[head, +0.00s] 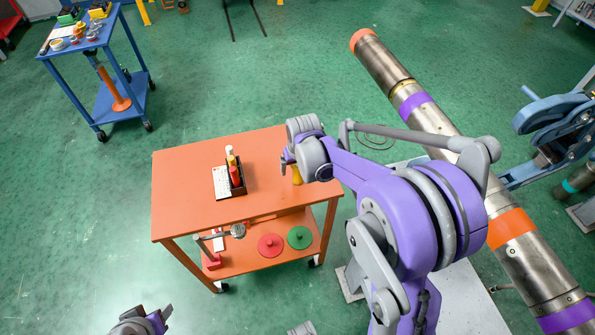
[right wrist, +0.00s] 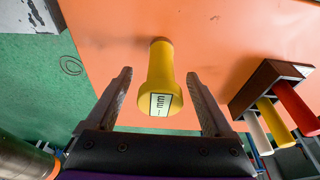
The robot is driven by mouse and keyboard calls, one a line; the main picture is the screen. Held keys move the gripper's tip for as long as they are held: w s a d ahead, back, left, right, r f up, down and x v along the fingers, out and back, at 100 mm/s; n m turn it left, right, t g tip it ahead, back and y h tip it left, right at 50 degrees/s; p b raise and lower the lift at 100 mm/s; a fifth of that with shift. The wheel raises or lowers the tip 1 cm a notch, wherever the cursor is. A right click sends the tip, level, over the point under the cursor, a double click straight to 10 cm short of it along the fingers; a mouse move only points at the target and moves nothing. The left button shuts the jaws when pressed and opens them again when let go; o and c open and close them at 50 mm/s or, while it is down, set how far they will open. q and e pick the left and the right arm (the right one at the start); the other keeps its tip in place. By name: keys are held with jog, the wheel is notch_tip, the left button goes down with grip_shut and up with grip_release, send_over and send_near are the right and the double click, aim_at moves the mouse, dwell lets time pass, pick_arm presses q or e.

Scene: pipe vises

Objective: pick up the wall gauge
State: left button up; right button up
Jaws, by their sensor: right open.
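The wall gauge (right wrist: 163,80) is yellow, with a flared end and a small label with dark marks, and stands on the orange table top in the right wrist view. In the head view it shows only as a yellow bit (head: 297,175), mostly hidden by my right wrist. My right gripper (right wrist: 158,82) is open above the table, with one finger on each side of the gauge and gaps showing on both sides. It also shows in the head view (head: 288,160).
On the orange table (head: 180,180) a dark holder (head: 238,187) with coloured sticks stands close to the gauge, beside a white card (head: 221,183). The lower shelf holds red (head: 270,245) and green (head: 299,237) discs. A large pipe (head: 430,120) runs along the right.

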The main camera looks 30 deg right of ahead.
grip_shut()
dwell(0.3)
jog(key=shift+r, duration=0.15)
